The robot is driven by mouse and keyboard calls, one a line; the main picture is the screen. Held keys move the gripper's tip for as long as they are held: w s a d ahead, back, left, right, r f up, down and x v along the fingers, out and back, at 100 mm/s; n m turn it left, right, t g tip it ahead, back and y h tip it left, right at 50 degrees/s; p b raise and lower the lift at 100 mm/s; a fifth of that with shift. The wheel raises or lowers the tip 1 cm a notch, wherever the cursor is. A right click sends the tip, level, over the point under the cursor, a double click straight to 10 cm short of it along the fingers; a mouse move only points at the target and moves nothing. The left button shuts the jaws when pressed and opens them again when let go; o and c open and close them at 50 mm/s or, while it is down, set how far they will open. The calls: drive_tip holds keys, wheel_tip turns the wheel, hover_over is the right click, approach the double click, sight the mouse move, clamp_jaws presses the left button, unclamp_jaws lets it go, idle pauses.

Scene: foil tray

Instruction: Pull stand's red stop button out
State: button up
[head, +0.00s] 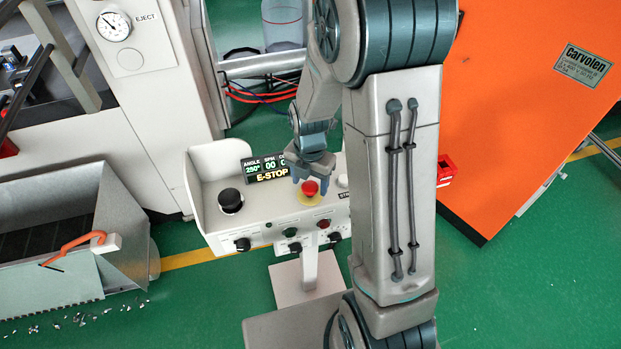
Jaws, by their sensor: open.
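The control stand (272,221) is a light grey box on a post, with a display reading E-STOP (268,170). The red stop button (310,187) sits on a yellow disc on its top panel, right of the display. My gripper (310,181) points down at the button, its dark fingers open. The fingertips are close around or just above the button; I cannot tell if they touch it. My arm hides the right end of the stand.
A black knob (230,200) stands on the panel's left, and several small knobs line its front. An orange cabinet (535,95) is at right. Green floor is open in front.

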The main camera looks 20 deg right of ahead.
sight(310, 186)
wheel_tip(310, 186, up, 14)
idle(0.5)
idle(0.4)
drive_tip(key=s+r+m+t, duration=0.3)
drive_tip(key=s+m, duration=1.1)
drive_tip(key=m, duration=1.3)
drive_tip(key=shift+s+r, duration=0.4)
idle(0.8)
